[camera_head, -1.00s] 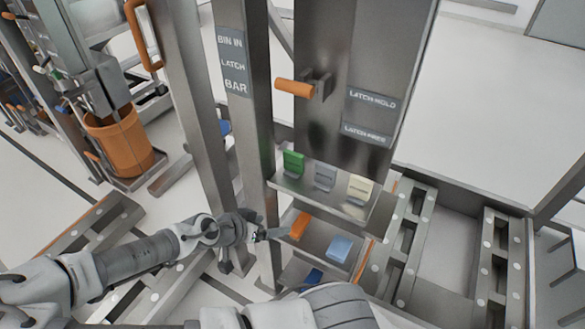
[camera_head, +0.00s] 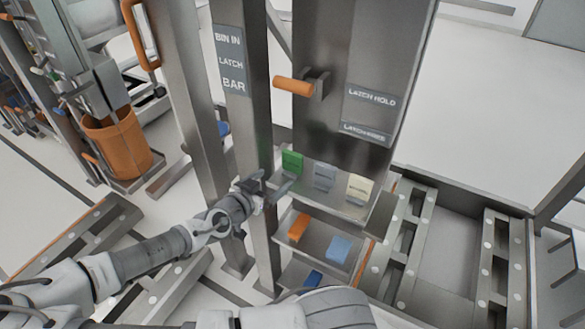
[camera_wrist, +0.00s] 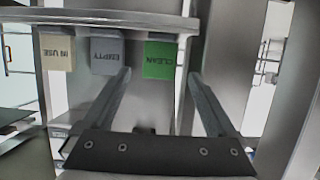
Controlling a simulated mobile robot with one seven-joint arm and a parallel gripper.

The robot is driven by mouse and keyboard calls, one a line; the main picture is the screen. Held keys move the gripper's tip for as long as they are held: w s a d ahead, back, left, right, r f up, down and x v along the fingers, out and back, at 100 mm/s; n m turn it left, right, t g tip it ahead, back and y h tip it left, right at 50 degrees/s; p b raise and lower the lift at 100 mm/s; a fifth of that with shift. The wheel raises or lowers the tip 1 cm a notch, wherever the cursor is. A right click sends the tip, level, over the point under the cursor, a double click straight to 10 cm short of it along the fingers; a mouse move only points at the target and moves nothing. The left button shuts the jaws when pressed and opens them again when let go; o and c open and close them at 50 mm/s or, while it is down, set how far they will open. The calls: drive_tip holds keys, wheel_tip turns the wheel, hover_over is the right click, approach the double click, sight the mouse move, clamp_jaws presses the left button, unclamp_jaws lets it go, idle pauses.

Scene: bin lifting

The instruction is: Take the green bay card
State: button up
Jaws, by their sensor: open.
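The green bay card (camera_head: 292,162) stands at the left end of the upper shelf (camera_head: 330,192). My gripper (camera_head: 277,187) is just left of and below the card in the head view.
A grey EMPTY card (camera_head: 325,176) and a cream IN USE card (camera_head: 359,188) stand to the right on the same shelf. A lower tray holds an orange block (camera_head: 298,227) and a light blue block (camera_head: 340,249). A steel post (camera_head: 250,120) rises close to my gripper.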

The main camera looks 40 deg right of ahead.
sight(291, 167)
drive_tip(key=x, duration=1.2)
drive_tip(key=shift+b, duration=0.35)
drive_tip(key=c, duration=1.2)
